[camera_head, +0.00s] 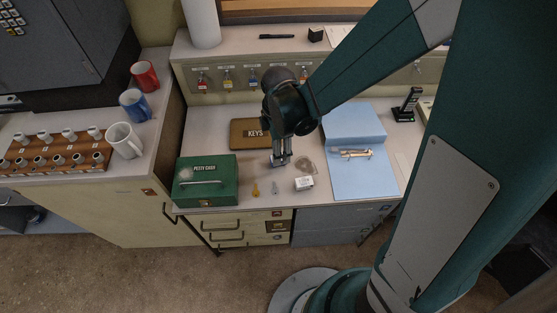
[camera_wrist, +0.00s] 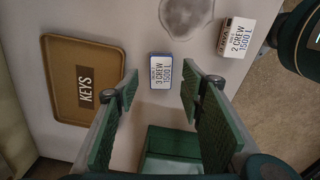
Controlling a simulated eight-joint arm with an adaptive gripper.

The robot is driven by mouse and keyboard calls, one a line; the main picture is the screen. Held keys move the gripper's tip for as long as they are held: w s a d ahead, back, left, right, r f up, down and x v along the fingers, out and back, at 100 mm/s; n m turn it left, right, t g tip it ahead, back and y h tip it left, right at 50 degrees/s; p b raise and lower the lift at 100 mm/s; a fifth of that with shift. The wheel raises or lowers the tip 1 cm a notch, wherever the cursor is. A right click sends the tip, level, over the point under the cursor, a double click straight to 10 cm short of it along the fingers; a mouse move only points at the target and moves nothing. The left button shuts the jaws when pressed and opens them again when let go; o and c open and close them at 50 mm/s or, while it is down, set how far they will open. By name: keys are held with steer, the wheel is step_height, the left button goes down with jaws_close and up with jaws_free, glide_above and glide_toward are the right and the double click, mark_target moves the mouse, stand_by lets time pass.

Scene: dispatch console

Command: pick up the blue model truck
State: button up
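A small blue block-shaped model truck (camera_wrist: 159,72) with a white top label reading "3 CREW 1500 L" lies on the desk in the wrist view. It sits centred in the gap between my fingertips, just past them. My gripper (camera_wrist: 160,87) is open, pointing down, with clear space on both sides of the truck. In the head view my gripper (camera_head: 281,157) is over the desk between the key tray and the blue folder, and the truck (camera_head: 277,161) is mostly hidden behind it. I cannot tell the exact height gap.
A white model truck (camera_wrist: 237,38) labelled "2 CREW 1500 L" lies nearby, beside a round translucent disc (camera_wrist: 188,14). The brown KEYS tray (camera_wrist: 60,98) is on the other side. A green petty cash box (camera_head: 207,190) and a blue folder (camera_head: 370,180) flank the area.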

steer(key=shift+s+f+b, duration=0.1)
steer(key=shift+f+b, duration=0.7)
steer(key=shift+f, duration=1.75)
steer(key=c, duration=1)
steer(key=shift+r, duration=0.1)
steer(key=shift+r+p, duration=1.35)
steer(key=shift+r, duration=3.6)
